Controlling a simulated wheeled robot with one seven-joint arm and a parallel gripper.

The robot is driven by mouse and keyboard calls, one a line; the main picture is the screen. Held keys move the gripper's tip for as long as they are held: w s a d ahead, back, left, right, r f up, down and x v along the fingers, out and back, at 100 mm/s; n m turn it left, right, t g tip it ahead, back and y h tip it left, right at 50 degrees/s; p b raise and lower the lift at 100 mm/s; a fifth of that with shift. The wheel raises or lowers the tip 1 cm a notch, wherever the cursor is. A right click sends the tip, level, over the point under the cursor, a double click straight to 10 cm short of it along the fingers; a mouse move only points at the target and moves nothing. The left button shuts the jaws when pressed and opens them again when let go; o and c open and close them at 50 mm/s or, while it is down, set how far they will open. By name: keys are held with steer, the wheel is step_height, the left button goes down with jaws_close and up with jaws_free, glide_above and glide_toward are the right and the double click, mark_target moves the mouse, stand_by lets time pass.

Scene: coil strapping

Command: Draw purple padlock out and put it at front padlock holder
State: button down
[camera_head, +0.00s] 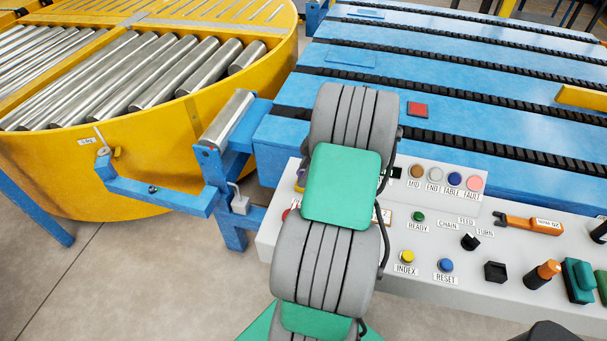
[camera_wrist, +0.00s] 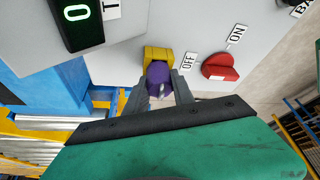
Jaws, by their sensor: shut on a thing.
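The purple padlock (camera_wrist: 157,72) sits between my gripper's fingers in the wrist view. It is right in front of a yellow block (camera_wrist: 157,53) on the pale panel, and I cannot tell whether it is still engaged there. My gripper (camera_wrist: 158,82) is shut on the padlock. A sliver of purple (camera_head: 299,180) shows at the panel's left edge in the head view, where my arm hides the gripper. I cannot identify the front padlock holder for certain.
A red OFF/ON knob (camera_wrist: 221,67) is close to the right finger. The control panel (camera_head: 455,270) carries buttons, knobs and an orange-handled tool (camera_head: 532,224). A blue conveyor (camera_head: 450,85) lies behind, and a yellow roller turntable (camera_head: 200,140) stands at left.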

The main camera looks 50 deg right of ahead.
steer(key=shift+r, duration=0.65)
steer(key=c, duration=1.7)
jaws_free()
jaws_close()
steer(key=shift+r+p, duration=1.55)
steer(key=shift+r, duration=0.6)
